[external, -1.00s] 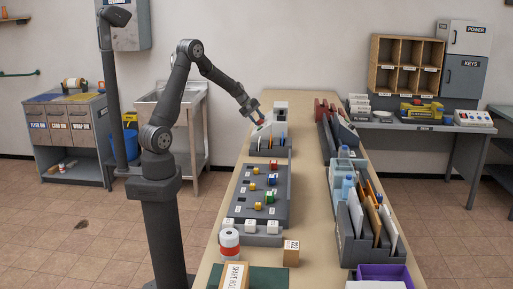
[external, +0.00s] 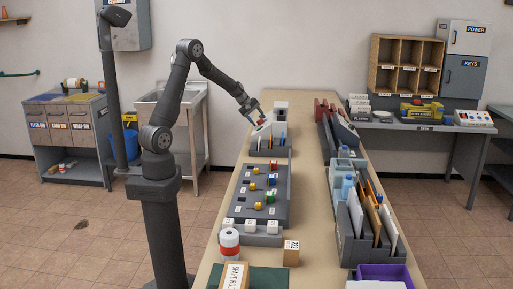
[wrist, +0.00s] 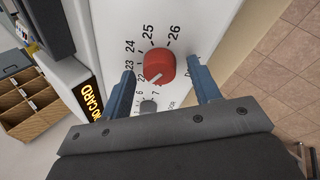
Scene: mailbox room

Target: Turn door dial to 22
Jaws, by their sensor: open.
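The red door dial (wrist: 158,65) sits on a white panel (wrist: 115,28) in the wrist view. Printed numbers from 22 to 26 curve around its left and upper side. A pale pointer line on the dial points to the lower left, toward the 22. My gripper (wrist: 160,74) is open, with one blue finger on each side of the dial and gaps visible between. In the external view my gripper (external: 250,110) is at the white unit (external: 280,110) at the table's far end; the dial is tiny there.
A smaller grey dial (wrist: 148,106) with its own numbers lies just below the red one. The grey panel with yellow knobs (external: 262,193) and grey racks (external: 350,230) stand nearer on the table.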

